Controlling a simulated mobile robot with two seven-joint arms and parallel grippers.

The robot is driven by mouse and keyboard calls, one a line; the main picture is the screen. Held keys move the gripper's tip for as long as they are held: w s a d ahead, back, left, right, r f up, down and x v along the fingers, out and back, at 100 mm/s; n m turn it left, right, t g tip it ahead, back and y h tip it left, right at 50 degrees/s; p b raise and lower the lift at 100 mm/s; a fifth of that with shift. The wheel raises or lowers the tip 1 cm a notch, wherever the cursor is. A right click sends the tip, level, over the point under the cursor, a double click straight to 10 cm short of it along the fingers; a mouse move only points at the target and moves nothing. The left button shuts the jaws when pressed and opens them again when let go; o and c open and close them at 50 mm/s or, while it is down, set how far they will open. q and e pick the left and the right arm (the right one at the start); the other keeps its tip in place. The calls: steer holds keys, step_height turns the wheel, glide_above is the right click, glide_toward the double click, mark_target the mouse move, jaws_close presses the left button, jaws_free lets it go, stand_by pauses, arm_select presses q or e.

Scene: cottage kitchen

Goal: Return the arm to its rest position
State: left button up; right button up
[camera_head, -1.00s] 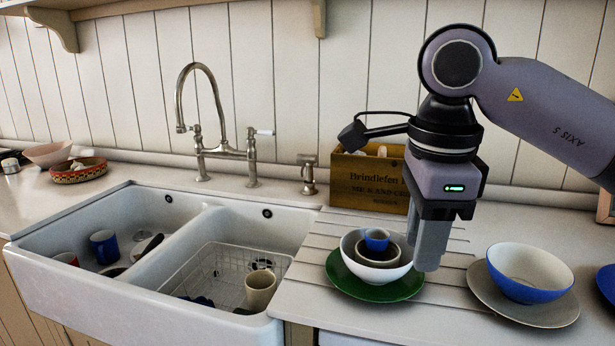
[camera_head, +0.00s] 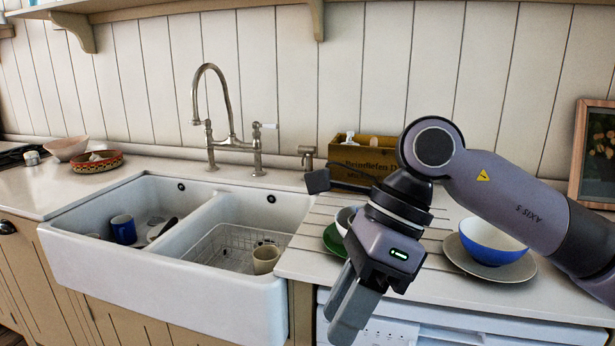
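My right arm comes in from the right, and its gripper (camera_head: 352,308) points down and to the left in front of the counter's front edge. Its two fingers look close together, seen at an angle, and I see nothing between them. Whether they are fully shut is unclear. The wrist partly hides a green plate (camera_head: 333,238) and a white bowl (camera_head: 344,220) on it. My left gripper is not in view.
A blue and white bowl (camera_head: 490,243) sits on a grey plate (camera_head: 512,272) beneath the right forearm. A wooden crate (camera_head: 362,162) stands behind the wrist. The double sink (camera_head: 180,275) at left holds a beige cup (camera_head: 266,259) and a blue mug (camera_head: 123,229). A dishwasher is below the counter.

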steer(key=s+a+r+m+g+y+p, duration=0.1)
steer(key=s+a+r+m+g+y, duration=0.25)
steer(key=a+m+y, duration=0.75)
steer(key=w+d+f+m+t+h+p, duration=0.1)
steer(key=w+d+f+m+t+h, duration=0.15)
steer(key=d+f+m+t, duration=0.5)
steer(key=w+d+f+m+t+h, duration=0.1)
steer(key=w+d+f+m+t, duration=0.25)
steer(key=m+t, duration=0.75)
steer(key=w+d+f+m+t+h+p, duration=0.1)
steer(key=w+d+f+m+t+h, duration=0.15)
steer(key=d+f+m+t, duration=0.65)
steer(key=s+d+f+m+g+h, duration=0.3)
steer(key=s+f+m+g+h, duration=0.1)
steer(key=f, duration=0.5)
steer(key=s+d+f+m+g+h, duration=0.4)
steer(key=s+f+m+g, duration=0.2)
steer(key=s+f+m, duration=0.3)
steer(key=shift+s+f+g, duration=0.3)
steer(key=shift+s+f, duration=0.5)
steer(key=shift+s, duration=0.3)
steer(key=shift+d, duration=0.1)
